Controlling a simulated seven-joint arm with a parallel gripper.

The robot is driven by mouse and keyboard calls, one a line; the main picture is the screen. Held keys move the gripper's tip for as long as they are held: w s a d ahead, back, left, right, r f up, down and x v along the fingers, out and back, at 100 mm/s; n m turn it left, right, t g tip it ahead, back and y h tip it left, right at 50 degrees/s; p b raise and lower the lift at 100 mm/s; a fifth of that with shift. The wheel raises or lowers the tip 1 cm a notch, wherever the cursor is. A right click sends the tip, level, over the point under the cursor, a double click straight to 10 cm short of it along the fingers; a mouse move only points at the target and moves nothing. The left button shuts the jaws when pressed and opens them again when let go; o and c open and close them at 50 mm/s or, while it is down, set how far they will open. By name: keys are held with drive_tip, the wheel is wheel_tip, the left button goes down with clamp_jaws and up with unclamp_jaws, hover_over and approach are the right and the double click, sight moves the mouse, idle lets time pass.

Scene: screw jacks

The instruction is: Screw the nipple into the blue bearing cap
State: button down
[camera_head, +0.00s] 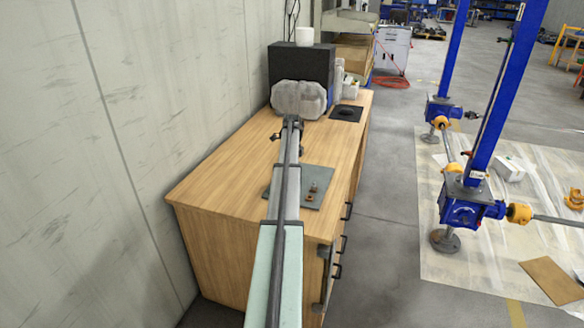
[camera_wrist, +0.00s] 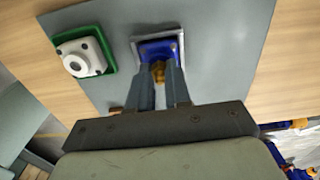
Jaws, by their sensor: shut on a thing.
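In the wrist view, the blue bearing cap (camera_wrist: 156,49) sits in a grey square holder (camera_wrist: 181,42) on the grey mat. My gripper (camera_wrist: 160,72) is over the near part of the cap, its two fingers shut on the brass-coloured nipple (camera_wrist: 158,70). The nipple's lower end is at the blue cap; I cannot tell how deep it sits or whether it has entered the hole. In the head view my arm hides the cap, and I cannot make out the nipple or my fingertips.
A white cap (camera_wrist: 82,57) sits in a green square holder (camera_wrist: 109,56) to the left. Small brownish parts (camera_head: 311,191) lie on the grey mat (camera_head: 326,177) on the wooden bench (camera_head: 225,180). A dark box (camera_head: 300,62) stands at the bench's far end. The wall is close on the left.

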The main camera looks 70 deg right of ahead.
drive_tip(key=m, duration=0.6)
drive_tip(key=c, duration=1.2)
unclamp_jaws()
drive_tip(key=n, duration=1.7)
drive_tip(key=shift+n, duration=0.4)
drive_tip(key=n, duration=0.6)
